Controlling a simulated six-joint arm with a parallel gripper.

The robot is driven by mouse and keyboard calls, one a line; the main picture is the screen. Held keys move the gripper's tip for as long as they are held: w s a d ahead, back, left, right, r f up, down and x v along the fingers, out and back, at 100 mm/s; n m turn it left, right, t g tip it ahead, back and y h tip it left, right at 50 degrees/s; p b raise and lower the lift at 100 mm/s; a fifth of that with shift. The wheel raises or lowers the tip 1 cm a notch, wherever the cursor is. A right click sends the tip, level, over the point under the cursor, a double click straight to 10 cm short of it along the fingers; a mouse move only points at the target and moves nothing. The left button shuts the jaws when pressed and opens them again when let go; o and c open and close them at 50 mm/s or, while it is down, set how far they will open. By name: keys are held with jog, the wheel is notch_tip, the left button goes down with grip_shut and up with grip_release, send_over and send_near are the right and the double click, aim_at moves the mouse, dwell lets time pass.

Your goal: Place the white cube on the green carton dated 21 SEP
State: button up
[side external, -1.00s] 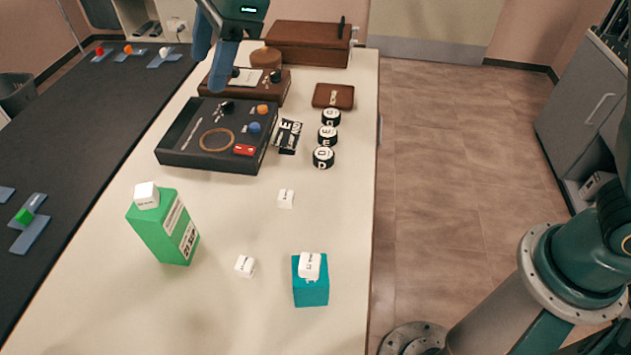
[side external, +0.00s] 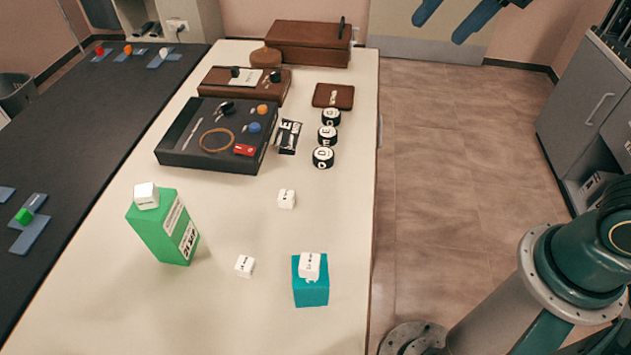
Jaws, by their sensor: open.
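The green carton (side external: 165,235) dated 21 SEP stands on the left front part of the white table. A white cube (side external: 146,195) rests on top of it. A teal box (side external: 311,292) stands to the right, with another white cube (side external: 309,265) on it. Two small white cubes with dark print lie on the table, one (side external: 245,265) between carton and teal box and one (side external: 286,199) farther back. My gripper (side external: 440,22) is open and empty at the top edge, high up and far from the carton; only its blue fingers show.
A black tray (side external: 175,150) with small items sits mid-table, with several black round pieces (side external: 328,135) beside it. Brown boxes (side external: 310,45) stand at the back. A dark counter (side external: 70,150) with coloured cubes runs along the left. The table's front is mostly clear.

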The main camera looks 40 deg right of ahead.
jog(key=s+d+f+n+h, duration=0.1)
jog(key=s+d+f+n, duration=0.2)
jog(key=s, duration=0.3)
jog(key=s+d+f+n, duration=0.4)
jog(key=s+d, duration=0.1)
jog(key=s, duration=0.1)
jog(key=shift+s+d+t+h, duration=0.2)
jog(key=shift+s+t+h, duration=0.15)
jog(key=shift+t+h, duration=0.05)
